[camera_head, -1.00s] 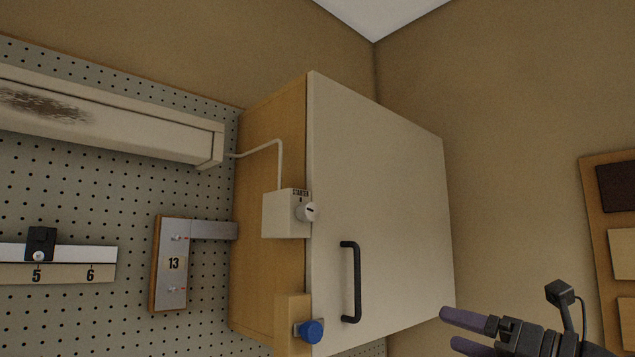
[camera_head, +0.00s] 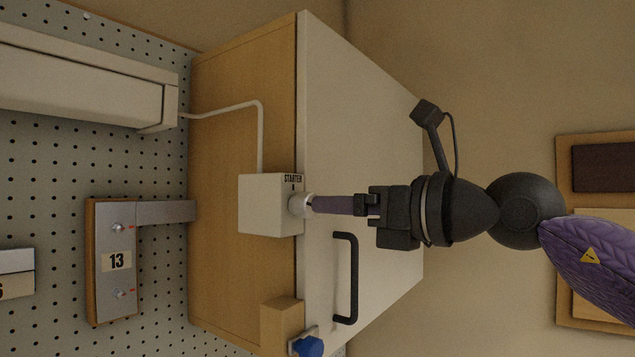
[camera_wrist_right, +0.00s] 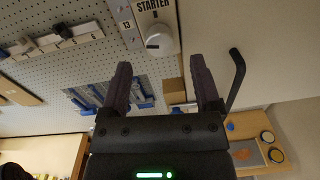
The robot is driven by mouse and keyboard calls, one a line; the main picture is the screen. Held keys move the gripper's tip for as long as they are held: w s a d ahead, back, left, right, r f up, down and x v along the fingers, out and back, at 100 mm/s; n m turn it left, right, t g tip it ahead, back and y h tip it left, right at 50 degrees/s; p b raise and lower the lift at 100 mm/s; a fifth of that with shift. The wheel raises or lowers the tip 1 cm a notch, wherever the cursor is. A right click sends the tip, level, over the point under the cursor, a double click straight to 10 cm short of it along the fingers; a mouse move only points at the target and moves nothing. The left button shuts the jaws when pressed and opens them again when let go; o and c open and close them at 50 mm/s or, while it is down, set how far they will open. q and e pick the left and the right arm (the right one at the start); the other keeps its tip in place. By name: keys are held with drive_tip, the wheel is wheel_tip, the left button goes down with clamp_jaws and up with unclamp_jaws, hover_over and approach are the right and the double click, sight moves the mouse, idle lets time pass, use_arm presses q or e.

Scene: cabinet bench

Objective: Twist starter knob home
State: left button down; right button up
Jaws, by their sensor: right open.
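The starter knob (camera_head: 298,205) is a round whitish knob on the front of a white box labelled STARTER (camera_head: 268,207), fixed to the cabinet's side near the door edge. My right gripper (camera_head: 312,205) reaches in from the right, its purple fingers level with the knob and overlapping it in the head view. In the right wrist view the fingers (camera_wrist_right: 160,80) are spread apart and empty. There the knob (camera_wrist_right: 161,40) shows beyond the fingertips, roughly centred between them, with a dark slot mark. Whether a finger touches it I cannot tell. My left gripper is not in view.
The cabinet's white door (camera_head: 350,130) carries a black handle (camera_head: 346,277) just below my right gripper. A blue knob (camera_head: 307,346) sits at the lower door edge. A white cable (camera_head: 232,108) runs into the starter box. Plate 13 (camera_head: 114,261) hangs on the pegboard left.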

sight(304, 205)
drive_tip(key=p+x, duration=0.1)
drive_tip(key=x, duration=0.2)
drive_tip(key=shift+w+a, duration=0.15)
drive_tip(key=shift+a, duration=0.05)
drive_tip(key=shift+c, duration=0.3)
clamp_jaws()
